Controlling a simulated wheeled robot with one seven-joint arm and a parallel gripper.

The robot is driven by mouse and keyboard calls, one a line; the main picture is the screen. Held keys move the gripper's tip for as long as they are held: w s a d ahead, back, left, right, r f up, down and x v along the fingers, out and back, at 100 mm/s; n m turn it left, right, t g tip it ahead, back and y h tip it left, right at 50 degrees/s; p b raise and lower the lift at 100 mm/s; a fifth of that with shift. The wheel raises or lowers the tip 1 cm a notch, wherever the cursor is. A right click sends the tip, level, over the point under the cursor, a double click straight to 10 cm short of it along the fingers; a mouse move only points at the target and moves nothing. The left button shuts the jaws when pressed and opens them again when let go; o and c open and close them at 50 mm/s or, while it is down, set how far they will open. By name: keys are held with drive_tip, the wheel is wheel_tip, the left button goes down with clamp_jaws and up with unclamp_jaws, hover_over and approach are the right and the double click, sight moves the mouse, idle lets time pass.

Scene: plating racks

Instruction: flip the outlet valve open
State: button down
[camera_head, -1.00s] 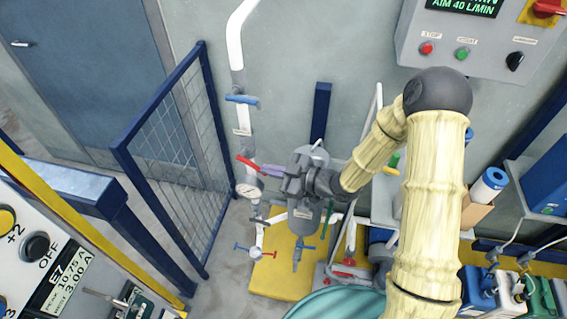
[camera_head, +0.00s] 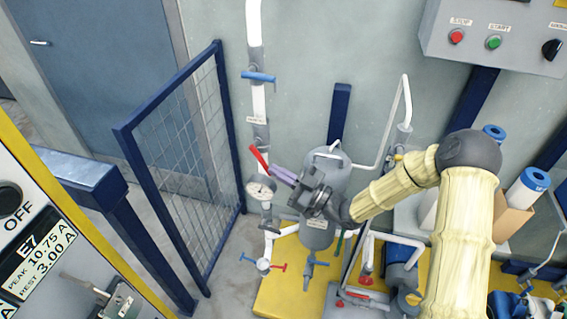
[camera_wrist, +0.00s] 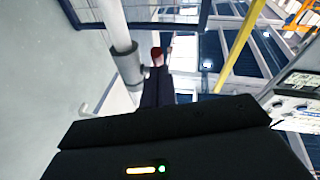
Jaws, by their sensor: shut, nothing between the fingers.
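A valve with a red lever (camera_head: 259,158) sits on the white vertical pipe (camera_head: 259,103) in the head view. The lever slants, with its upper end to the left and its lower end at the fingers. The label by it is too small to read, so I cannot confirm it is the outlet valve. My gripper (camera_head: 275,171) is shut and empty, with its purple fingertips at the lever's lower end; contact is unclear. In the wrist view, the red lever end (camera_wrist: 156,56) shows beyond the dark fingers, beside the grey valve body (camera_wrist: 128,66).
A blue-handled valve (camera_head: 258,76) is higher on the pipe. A pressure gauge (camera_head: 260,189) sits just below the fingers. A grey tank (camera_head: 321,233) stands right behind my gripper. A blue mesh fence (camera_head: 190,160) stands to the left.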

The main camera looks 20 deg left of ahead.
drive_tip(key=f+y+b, duration=0.1)
drive_tip(key=b, duration=0.1)
drive_tip(key=a+f+y+b, duration=0.1)
drive_tip(key=b, duration=0.2)
drive_tip(key=shift+a+f+m+t, duration=0.2)
drive_tip(key=shift+f+m+t, duration=0.05)
drive_tip(key=shift+m+t, duration=0.15)
drive_tip(key=shift+s+a+f+m+t+y+b, duration=0.1)
drive_tip(key=shift+a+m+t+y+b, duration=0.25)
drive_tip(key=shift+b, duration=0.75)
drive_tip(key=shift+w+a+f+m+t+y+b, duration=0.1)
drive_tip(key=shift+a+t+y+b, duration=0.3)
drive_tip(key=shift+b, duration=0.75)
drive_tip(key=shift+s+a+f+m+t+y+b, duration=0.15)
drive_tip(key=shift+a+y+b, duration=0.35)
drive_tip(key=shift+b, duration=0.6)
drive_tip(key=d+r+b+v, duration=0.1)
drive_tip(key=v, duration=1.2)
drive_tip(key=shift+s+r+b, duration=0.2)
drive_tip(key=shift+b, duration=0.1)
